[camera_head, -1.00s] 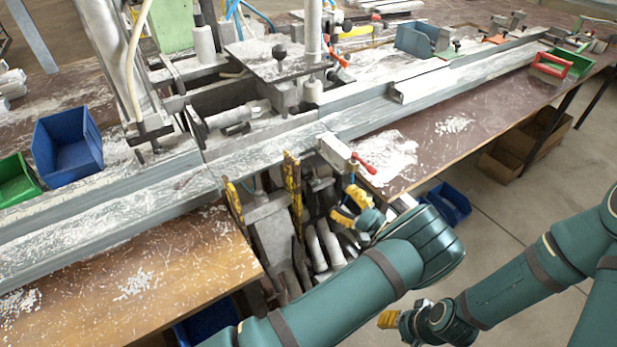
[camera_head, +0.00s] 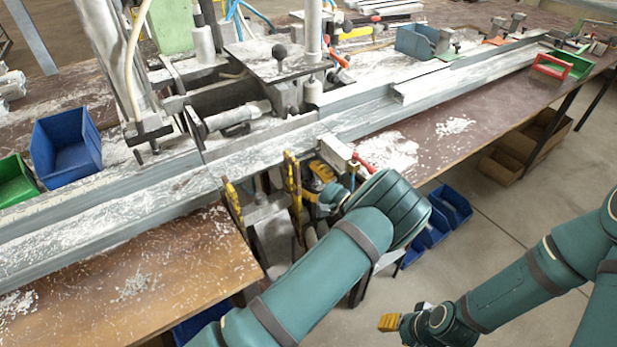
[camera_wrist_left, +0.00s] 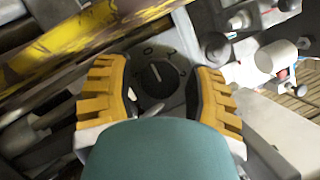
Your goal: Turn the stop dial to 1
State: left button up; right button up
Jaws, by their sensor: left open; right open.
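The stop dial (camera_wrist_left: 157,82) is a dark round knob with a pale pointer line, seen in the left wrist view. Pale marks stand around its upper edge; the pointer leans up and slightly left, towards a mark like a 0. My left gripper (camera_wrist_left: 158,92) is open, with one yellow finger on each side of the dial; whether they touch it I cannot tell. In the head view my left gripper (camera_head: 322,178) is at the bench's front gap, and the dial is hidden there. My right gripper (camera_head: 391,322) is open and empty, low over the floor.
A yellow-edged bar (camera_wrist_left: 90,45) crosses close above the fingers in the left wrist view. A red-handled clamp (camera_head: 362,163) sits just right of my left gripper. Upright yellow-topped levers (camera_head: 292,180) stand to its left. Blue bins (camera_head: 452,203) hang below the bench.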

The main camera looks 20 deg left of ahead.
pick_arm(q)
jog(key=shift+c, duration=0.3)
jog(key=c, duration=0.9)
jog(key=shift+o, duration=0.2)
jog(key=m+t, duration=0.1)
jog(key=m, duration=0.1)
jog(key=m+t+p, duration=0.1)
jog(key=m, duration=0.2)
jog(key=shift+t, duration=0.3)
jog(key=o, duration=0.9)
jog(key=shift+y, duration=0.3)
